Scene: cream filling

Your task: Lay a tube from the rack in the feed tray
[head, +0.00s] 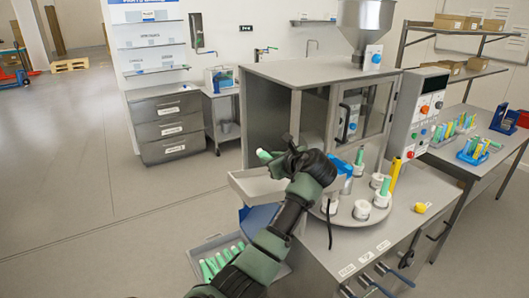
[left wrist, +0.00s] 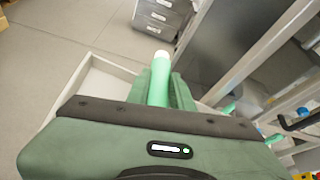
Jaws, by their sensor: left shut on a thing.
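My left gripper (head: 284,160) is shut on a green tube with a pale end (head: 265,155). The tube also shows in the left wrist view (left wrist: 158,83), sticking out between the fingers. The gripper is over or close beside a pale, shallow tray (head: 243,186) at the machine's left side, which looks like the feed tray. Its pale wall (left wrist: 82,78) shows in the left wrist view; the arm hides part of it. A blue rack (head: 474,156) with several tubes stands on the right-hand table. My right gripper is not in view.
A round turntable (head: 350,216) with white holders and upright tubes is right of my left arm. The filling machine (head: 270,103) stands behind. A bin (head: 196,250) of green tubes is at lower left. A yellow knob (head: 420,208) is on the machine deck.

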